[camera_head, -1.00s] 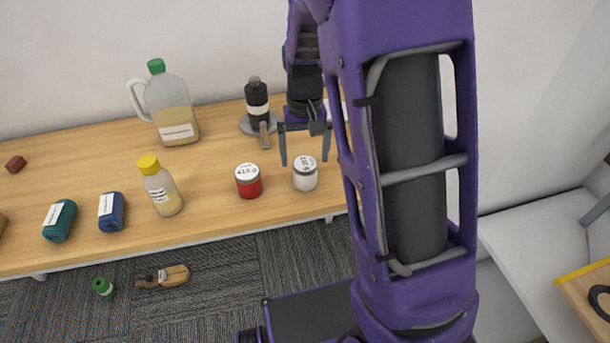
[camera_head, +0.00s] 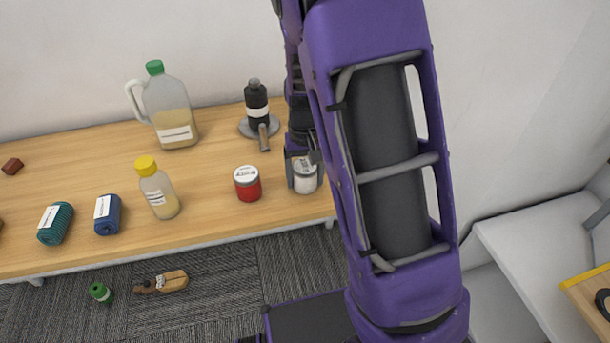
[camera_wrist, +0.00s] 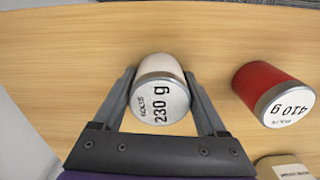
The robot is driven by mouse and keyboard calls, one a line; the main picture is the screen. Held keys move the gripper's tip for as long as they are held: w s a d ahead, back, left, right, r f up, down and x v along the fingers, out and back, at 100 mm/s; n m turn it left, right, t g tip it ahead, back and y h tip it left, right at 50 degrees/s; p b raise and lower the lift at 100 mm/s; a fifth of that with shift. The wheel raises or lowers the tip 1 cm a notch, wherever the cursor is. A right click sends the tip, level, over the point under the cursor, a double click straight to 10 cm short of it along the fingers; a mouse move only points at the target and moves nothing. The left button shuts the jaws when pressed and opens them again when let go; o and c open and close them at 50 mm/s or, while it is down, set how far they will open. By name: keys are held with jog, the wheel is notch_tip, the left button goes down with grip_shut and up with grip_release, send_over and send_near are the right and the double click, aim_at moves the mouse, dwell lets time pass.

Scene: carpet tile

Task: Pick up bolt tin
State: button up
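A white tin (camera_wrist: 158,66) with a silver lid stands on the table; its lid label reads "BOLTS 230 g" in the wrist view. It also shows in the head view (camera_head: 305,184), partly covered by my gripper. My gripper (camera_wrist: 160,78) points at it with one finger on each side of the tin. The fingers look open, with a narrow gap to the tin's sides. A red tin (camera_wrist: 268,90) marked "410 g" stands to the right in the wrist view; its smaller label text is hard to read. In the head view the red tin (camera_head: 247,185) is left of my gripper.
The wooden table (camera_head: 100,160) stands against a wall. Left of the tins are a yellow-capped bottle (camera_head: 158,188), a jug (camera_head: 170,110), and blue (camera_head: 108,215) and teal (camera_head: 56,223) rolls. A black bottle (camera_head: 257,103) stands behind.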

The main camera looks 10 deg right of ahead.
grip_shut()
